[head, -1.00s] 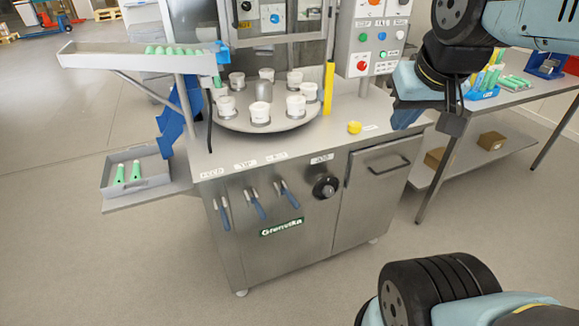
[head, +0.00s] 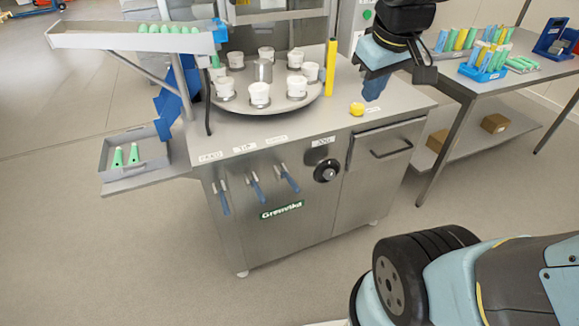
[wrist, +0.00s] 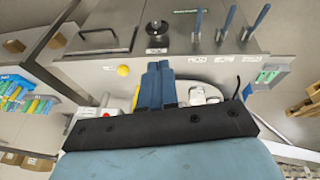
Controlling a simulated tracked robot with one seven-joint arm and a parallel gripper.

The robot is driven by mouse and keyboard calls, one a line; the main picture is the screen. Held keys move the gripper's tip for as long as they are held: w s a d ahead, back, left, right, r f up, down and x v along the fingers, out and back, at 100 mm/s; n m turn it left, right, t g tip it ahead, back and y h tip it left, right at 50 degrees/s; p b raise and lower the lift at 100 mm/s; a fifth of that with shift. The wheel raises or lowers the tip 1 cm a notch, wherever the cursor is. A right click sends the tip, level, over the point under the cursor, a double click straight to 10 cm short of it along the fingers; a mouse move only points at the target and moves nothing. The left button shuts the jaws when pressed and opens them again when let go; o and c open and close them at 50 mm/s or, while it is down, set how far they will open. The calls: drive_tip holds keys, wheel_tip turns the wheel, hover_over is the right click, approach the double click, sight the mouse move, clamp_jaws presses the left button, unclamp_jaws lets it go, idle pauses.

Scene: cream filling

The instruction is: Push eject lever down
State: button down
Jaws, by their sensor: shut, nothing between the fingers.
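Three levers with blue handles hang on the steel machine's front panel: a left one (head: 224,197), a middle one (head: 257,187) and a right one (head: 287,178). Small labels sit above them, too blurred to read surely, so I cannot tell which is the eject lever. In the wrist view the three handles show at the top, right of centre (wrist: 229,20). My gripper (head: 372,88) is shut and empty, with blue fingers pointing down above the machine top's right part, near the yellow button. It is apart from the levers, up and to their right. Its fingers also show in the wrist view (wrist: 155,84).
A round turntable (head: 225,105) with several white cups stands on the machine top. A yellow post (head: 331,68) and a yellow button (head: 357,109) are near my gripper. A black knob (head: 327,171) and a drawer handle (head: 392,149) are right of the levers. The floor in front is clear.

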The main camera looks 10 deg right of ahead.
drive_tip(key=w+a+f+n+g+h, duration=0.1)
drive_tip(key=w+a+f+n+g, duration=0.2)
drive_tip(key=w+a+f+n, duration=0.5)
drive_tip(key=n+g+h, duration=0.1)
drive_tip(key=n+g, duration=0.1)
drive_tip(key=n, duration=0.7)
hover_over(294, 182)
drive_tip(key=w+a, duration=0.2)
drive_tip(key=a, duration=0.2)
drive_tip(key=w+a+x, duration=0.1)
drive_tip(key=a+x, duration=0.1)
drive_tip(key=x, duration=1)
drive_tip(key=shift+s+a+f, duration=0.15)
drive_tip(key=shift+s+a, duration=0.15)
drive_tip(key=shift+s, duration=0.05)
drive_tip(key=x, duration=1.2)
drive_tip(key=shift+s+d+f, duration=0.15)
drive_tip(key=shift+d+f, duration=0.05)
drive_tip(key=shift+d, duration=0.1)
drive_tip(key=shift+d+f, duration=0.15)
drive_tip(key=shift+f, duration=0.55)
drive_tip(key=shift+d, duration=0.15)
